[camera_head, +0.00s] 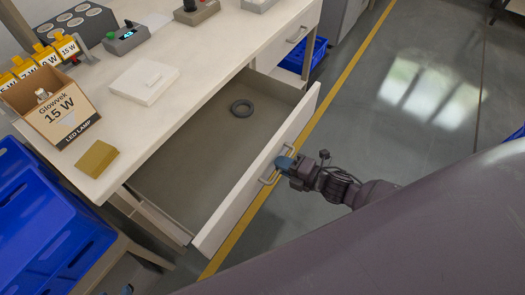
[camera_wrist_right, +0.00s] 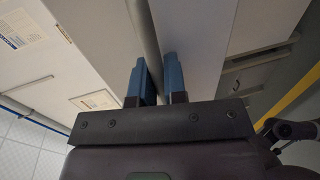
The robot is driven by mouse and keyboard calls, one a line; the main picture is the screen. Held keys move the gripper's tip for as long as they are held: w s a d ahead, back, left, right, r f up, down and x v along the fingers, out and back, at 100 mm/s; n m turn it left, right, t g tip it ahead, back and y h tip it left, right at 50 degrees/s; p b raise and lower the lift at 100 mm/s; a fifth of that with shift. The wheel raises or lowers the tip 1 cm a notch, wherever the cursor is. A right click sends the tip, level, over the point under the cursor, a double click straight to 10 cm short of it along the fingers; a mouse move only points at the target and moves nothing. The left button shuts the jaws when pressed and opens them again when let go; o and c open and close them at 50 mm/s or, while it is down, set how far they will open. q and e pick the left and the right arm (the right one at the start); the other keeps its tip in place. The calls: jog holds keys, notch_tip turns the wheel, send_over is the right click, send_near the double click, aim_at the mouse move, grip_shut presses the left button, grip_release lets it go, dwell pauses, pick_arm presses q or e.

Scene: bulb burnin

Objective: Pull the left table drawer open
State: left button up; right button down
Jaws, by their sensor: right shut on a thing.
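The left table drawer (camera_head: 205,155) is pulled well out from under the white table (camera_head: 190,75). Its inside shows, with a dark ring (camera_head: 242,108) lying on the drawer floor. My right gripper (camera_head: 282,165) is at the drawer front and shut on the metal drawer handle (camera_head: 267,178). In the right wrist view the blue fingers of my right gripper (camera_wrist_right: 156,80) stand on either side of the handle bar (camera_wrist_right: 146,45). A small dark part at the bottom edge of the head view may be my left gripper (camera_head: 127,289); its jaws cannot be made out.
Blue crates (camera_head: 50,220) stand at the left. The right drawer (camera_head: 290,40) is shut.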

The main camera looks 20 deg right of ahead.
jog(key=f+p+v, duration=0.1)
jog(key=v, duration=0.7)
jog(key=shift+s+d+f, duration=0.2)
jog(key=shift+s+f, duration=0.1)
jog(key=c, duration=1.2)
grip_release()
